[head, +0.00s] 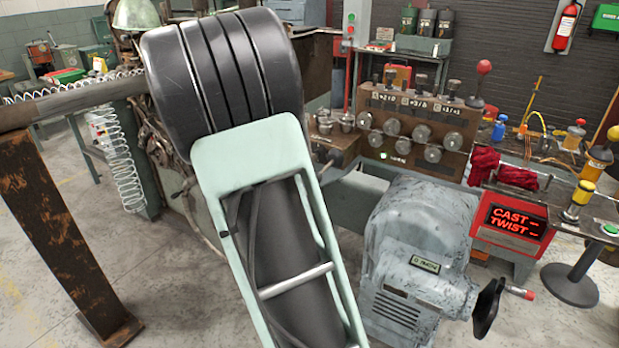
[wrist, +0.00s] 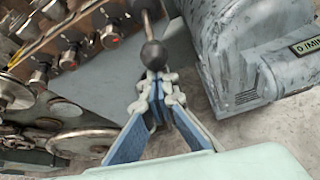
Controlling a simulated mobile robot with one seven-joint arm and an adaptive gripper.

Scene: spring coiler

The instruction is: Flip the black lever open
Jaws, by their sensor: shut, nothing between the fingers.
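My gripper (wrist: 160,78) is shut and empty. Its fingertips are just below the ball in the picture; I cannot tell whether they touch it. In the head view my own arm covers the middle, and I cannot make out the gripper or this lever there.
A grey motor housing (head: 420,250) with a black handwheel (head: 487,307) stands right of my arm. A brown panel with rollers (head: 415,110) is behind, also seen at left in the wrist view. A red "CAST TWIST" display (head: 512,222) is at right. A rusty post (head: 65,210) stands at left.

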